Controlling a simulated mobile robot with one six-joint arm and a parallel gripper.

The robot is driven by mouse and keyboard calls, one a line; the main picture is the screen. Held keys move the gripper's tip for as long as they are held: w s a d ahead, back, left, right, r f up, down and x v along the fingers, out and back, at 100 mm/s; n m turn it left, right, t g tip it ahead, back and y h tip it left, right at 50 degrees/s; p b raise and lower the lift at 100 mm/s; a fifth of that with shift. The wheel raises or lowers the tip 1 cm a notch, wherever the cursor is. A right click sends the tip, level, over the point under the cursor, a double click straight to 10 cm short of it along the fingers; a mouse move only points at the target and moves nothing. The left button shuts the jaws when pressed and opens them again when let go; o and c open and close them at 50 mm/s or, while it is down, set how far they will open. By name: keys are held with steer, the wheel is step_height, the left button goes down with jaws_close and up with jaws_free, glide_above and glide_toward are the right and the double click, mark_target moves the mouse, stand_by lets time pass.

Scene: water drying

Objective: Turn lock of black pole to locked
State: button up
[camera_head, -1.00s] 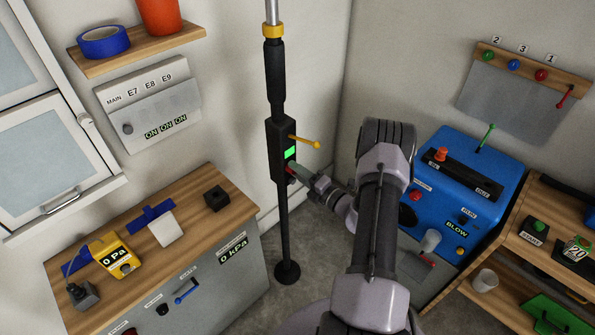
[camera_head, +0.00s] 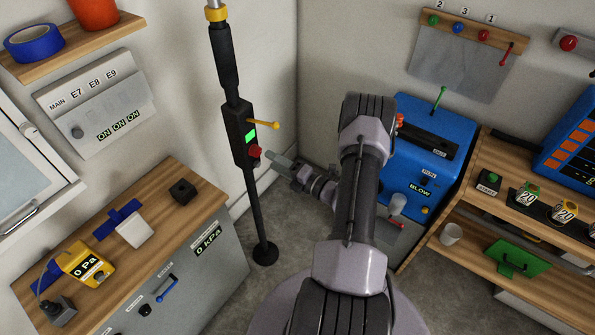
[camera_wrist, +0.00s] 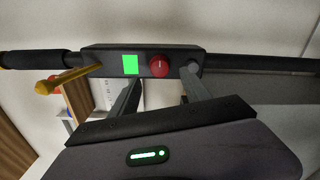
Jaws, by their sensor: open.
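The black pole (camera_head: 254,210) stands upright near the wall corner. Its black box carries a lit green screen (camera_head: 250,136), a red knob (camera_head: 255,152) and a yellow lever (camera_head: 263,123) sticking out to the right. In the wrist view the pole runs sideways, with the green screen (camera_wrist: 130,64) left of the red knob (camera_wrist: 160,66) and the yellow lever (camera_wrist: 66,80) further left. I cannot tell which part is the lock. My gripper (camera_head: 272,157) is open and empty, just right of the red knob with a small gap. In the wrist view its fingers (camera_wrist: 163,76) straddle the knob's line, apart from it.
A wooden-topped cabinet (camera_head: 150,255) with small devices stands left of the pole. A blue machine (camera_head: 435,150) and wooden shelves (camera_head: 500,215) stand to the right. A wall panel (camera_head: 95,105) and a shelf (camera_head: 75,50) are at upper left. Floor around the pole's base is clear.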

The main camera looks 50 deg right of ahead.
steer(key=s+p, duration=0.1)
steer(key=s, duration=1)
steer(key=shift+d, duration=0.4)
steer(key=shift+s, duration=0.1)
steer(key=w+a+r+n+g+y+b, duration=0.1)
steer(key=w+a+r+n+g+y, duration=0.5)
steer(key=a+r+n+y, duration=0.45)
steer(key=a+r+n+g+h+b, duration=0.1)
steer(key=a+r+n+g, duration=0.25)
steer(key=a+n, duration=0.4)
steer(key=a+r+n+g, duration=0.3)
steer(key=a+n+g, duration=0.1)
steer(key=a+n, duration=0.35)
steer(key=s+a+r+n+h+b, duration=0.1)
steer(key=s+a+r+n+h, duration=0.1)
steer(key=n, duration=0.4)
steer(key=s+a+r+n+t+h+b, duration=0.1)
steer(key=s+a+r+n+h, duration=0.2)
steer(key=s+a+n, duration=0.2)
steer(key=s+a+r+n+h, duration=0.3)
steer(key=s+n, duration=0.3)
steer(key=n, duration=0.3)
steer(key=shift+s+a+r+h+b, duration=0.15)
steer(key=shift+a+r+h+b, duration=0.1)
steer(key=shift+h+b, duration=0.15)
